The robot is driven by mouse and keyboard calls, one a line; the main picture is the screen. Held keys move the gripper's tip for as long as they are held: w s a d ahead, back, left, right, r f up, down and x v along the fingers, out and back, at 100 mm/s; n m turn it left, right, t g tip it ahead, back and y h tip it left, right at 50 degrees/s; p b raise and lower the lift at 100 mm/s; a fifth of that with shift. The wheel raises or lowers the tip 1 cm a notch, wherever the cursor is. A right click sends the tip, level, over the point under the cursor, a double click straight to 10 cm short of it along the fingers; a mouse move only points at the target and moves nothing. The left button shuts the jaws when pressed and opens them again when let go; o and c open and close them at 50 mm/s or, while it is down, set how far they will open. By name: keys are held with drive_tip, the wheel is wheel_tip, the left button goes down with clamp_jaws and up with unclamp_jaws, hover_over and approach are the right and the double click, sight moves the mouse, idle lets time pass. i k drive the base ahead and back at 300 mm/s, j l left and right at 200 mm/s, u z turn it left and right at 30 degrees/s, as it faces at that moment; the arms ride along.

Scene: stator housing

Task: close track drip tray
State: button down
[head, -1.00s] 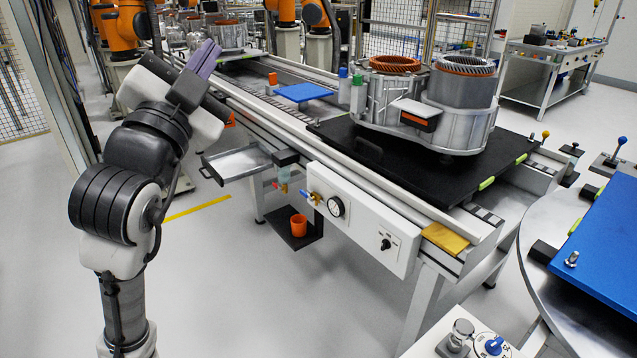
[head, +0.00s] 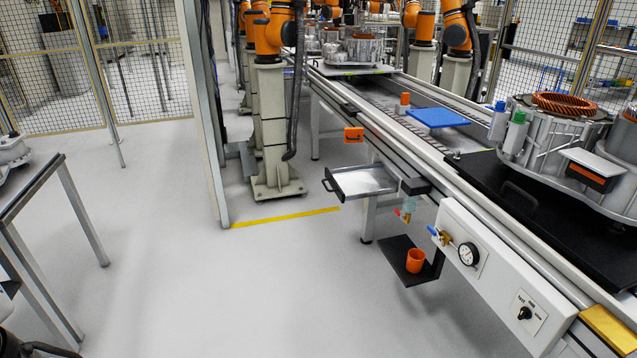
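The track drip tray (head: 366,181) is a shallow grey metal drawer with a dark handle (head: 327,185) at its left end. It sticks out from the side of the conveyor track, pulled open, and looks empty. My gripper is not in the head view. A dark part at the bottom left corner may be my arm, but I cannot tell.
A black shelf (head: 395,258) with an orange cup (head: 414,260) hangs below the track. A white panel (head: 495,275) with gauge and knob is to its right. A frame post (head: 212,130) and a table (head: 30,200) stand left. The floor between is clear.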

sight(357, 182)
drive_tip(key=i+j+u, duration=0.1)
drive_tip(key=i, duration=0.45)
drive_tip(key=i+j+u, duration=0.1)
drive_tip(key=i, duration=0.45)
drive_tip(key=i+l+u, duration=0.1)
drive_tip(key=i+l, duration=0.25)
drive_tip(key=i+l+u, duration=0.1)
drive_tip(key=i+l, duration=0.2)
drive_tip(key=l, duration=0.15)
drive_tip(key=i+l, duration=0.1)
drive_tip(key=l, duration=0.3)
drive_tip(key=i+l, duration=0.1)
drive_tip(key=l, duration=0.3)
drive_tip(key=i+l+u, duration=0.1)
drive_tip(key=l, duration=0.3)
